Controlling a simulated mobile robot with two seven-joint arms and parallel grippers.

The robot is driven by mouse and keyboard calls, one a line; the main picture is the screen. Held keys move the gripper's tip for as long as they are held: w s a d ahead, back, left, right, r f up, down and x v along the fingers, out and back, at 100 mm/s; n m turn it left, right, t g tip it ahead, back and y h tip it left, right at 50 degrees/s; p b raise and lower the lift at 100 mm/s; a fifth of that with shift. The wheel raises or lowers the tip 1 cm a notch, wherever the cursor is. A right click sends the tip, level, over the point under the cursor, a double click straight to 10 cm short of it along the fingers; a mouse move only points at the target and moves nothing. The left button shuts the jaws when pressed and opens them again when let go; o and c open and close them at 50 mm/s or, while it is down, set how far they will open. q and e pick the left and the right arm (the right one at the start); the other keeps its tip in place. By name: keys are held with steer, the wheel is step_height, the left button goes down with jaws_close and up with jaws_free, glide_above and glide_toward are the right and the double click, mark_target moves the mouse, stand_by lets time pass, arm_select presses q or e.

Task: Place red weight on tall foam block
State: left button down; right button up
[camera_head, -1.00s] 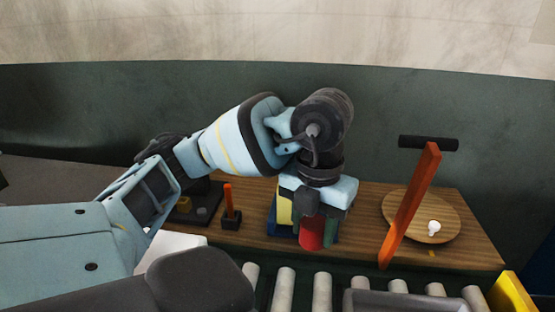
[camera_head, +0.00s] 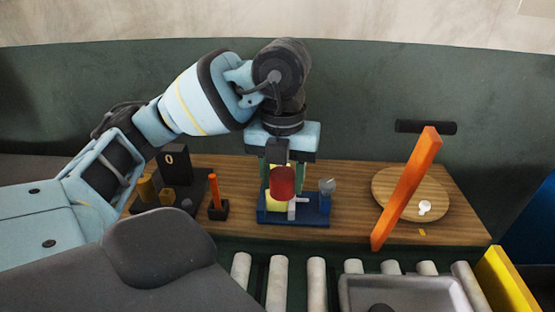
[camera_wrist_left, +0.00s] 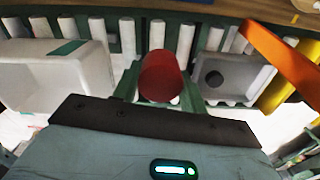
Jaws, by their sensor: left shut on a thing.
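My left gripper (camera_head: 282,182) is shut on the red weight (camera_head: 283,180), a red cylinder. In the left wrist view the red weight (camera_wrist_left: 160,78) shows end-on between the green fingers. In the head view the weight hangs in front of a yellow foam block (camera_head: 275,207) on a blue press base (camera_head: 295,219). The gripper and weight hide much of the block, so I cannot tell its full height or whether the weight touches it. My right gripper is not in view.
An orange upright (camera_head: 407,190) with a black top bar leans near a round wooden board (camera_head: 448,207). An orange peg (camera_head: 215,190) stands left of the press. Rollers (camera_head: 316,283) and a grey tray (camera_head: 405,292) lie in front.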

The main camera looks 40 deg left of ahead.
arm_select(q)
steer(key=w+a, duration=0.2)
steer(key=a, duration=0.1)
steer(key=w+a, duration=0.3)
steer(key=w+a+f, duration=0.1)
steer(key=w+a, duration=0.1)
steer(key=w, duration=0.1)
steer(key=shift+a+b, duration=0.3)
steer(key=shift+a, duration=0.1)
steer(key=shift+w+a, duration=0.25)
steer(key=shift+a, duration=0.05)
steer(key=shift+w+a, duration=0.2)
steer(key=shift+a, duration=0.05)
steer(key=shift+a+f, duration=0.1)
steer(key=shift+f, duration=1.7)
steer(key=shift+f, duration=0.15)
steer(key=c, duration=0.8)
jaws_free()
